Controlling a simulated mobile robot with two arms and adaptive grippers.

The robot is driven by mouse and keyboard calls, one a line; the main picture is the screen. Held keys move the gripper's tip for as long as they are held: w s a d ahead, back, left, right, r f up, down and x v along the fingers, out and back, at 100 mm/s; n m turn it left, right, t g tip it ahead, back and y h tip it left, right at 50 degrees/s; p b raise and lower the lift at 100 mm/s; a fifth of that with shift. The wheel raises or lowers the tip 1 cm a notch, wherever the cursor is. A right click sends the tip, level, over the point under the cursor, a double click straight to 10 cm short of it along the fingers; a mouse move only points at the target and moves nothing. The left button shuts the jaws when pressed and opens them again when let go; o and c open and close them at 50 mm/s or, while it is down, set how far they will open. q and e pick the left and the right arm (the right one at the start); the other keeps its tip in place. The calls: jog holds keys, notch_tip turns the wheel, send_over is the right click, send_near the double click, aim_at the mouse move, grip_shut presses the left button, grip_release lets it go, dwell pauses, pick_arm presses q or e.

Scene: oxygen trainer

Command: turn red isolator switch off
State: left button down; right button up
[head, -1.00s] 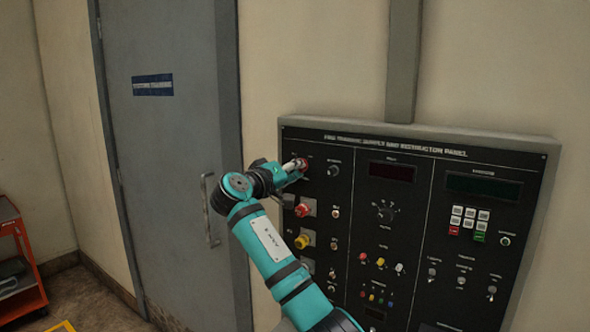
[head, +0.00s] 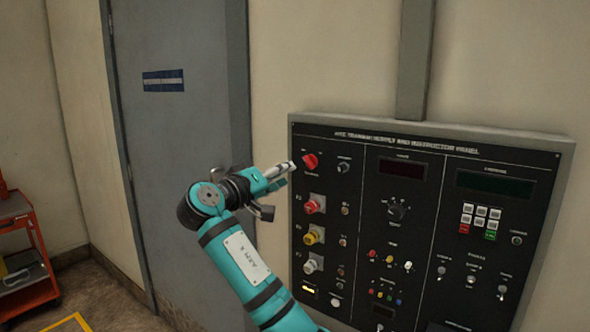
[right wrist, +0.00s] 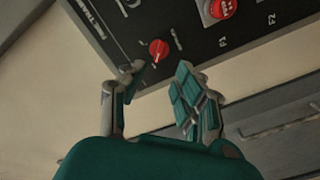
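The red isolator switch (head: 310,162) is a small red rotary knob at the top left of the black instructor panel (head: 365,225). Its handle looks tilted in the head view. The knob also shows in the right wrist view (right wrist: 159,50), ahead of the fingers. My right gripper (head: 280,187) is left of the knob and apart from it. In the right wrist view its two fingers (right wrist: 161,72) are spread with nothing between them. My left gripper is not in view.
Below the switch sit a red knob (head: 315,204), a yellow knob (head: 313,235) and a pale knob (head: 313,264). A grey door (head: 180,140) is behind my arm. A red cart (head: 25,260) stands at far left.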

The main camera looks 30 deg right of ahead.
jog(key=shift+v, duration=1.45)
